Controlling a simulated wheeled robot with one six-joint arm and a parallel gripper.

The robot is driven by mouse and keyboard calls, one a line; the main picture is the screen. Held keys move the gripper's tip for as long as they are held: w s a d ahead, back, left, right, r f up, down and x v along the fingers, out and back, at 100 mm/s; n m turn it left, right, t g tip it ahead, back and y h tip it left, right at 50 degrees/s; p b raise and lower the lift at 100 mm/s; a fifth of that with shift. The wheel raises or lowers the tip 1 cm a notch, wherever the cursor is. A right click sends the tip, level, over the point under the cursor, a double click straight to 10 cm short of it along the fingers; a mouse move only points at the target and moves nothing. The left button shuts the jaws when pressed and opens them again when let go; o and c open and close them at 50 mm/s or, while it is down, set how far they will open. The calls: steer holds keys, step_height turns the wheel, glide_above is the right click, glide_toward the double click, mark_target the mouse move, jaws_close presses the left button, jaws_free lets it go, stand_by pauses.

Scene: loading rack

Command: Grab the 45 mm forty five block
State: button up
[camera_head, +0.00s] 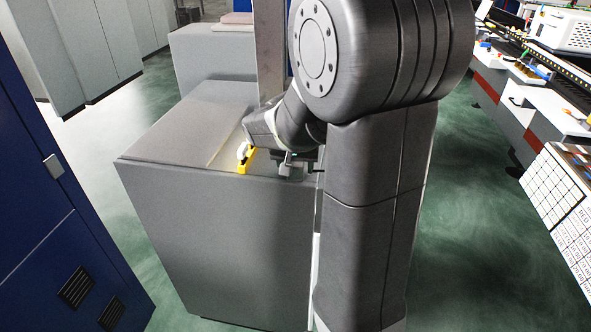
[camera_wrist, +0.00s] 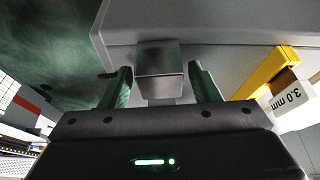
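A plain grey metal block (camera_wrist: 159,58), which I take to be the 45 mm block, sits at the edge of the grey cabinet top (camera_wrist: 225,22) in the wrist view. No size marking on it can be read. My gripper (camera_wrist: 160,72) has its two green fingers on either side of the block, with a narrow gap seeming to show at each side. The fingers look open around it; contact cannot be seen clearly. In the head view my arm hides most of the gripper, and a small grey metal piece shows beside it at the cabinet edge.
A blue cabinet (camera_head: 60,220) is at left. A bench (camera_head: 540,75) with equipment is at right.

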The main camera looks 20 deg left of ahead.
steer(key=c, duration=1)
steer(key=shift+r, duration=0.15)
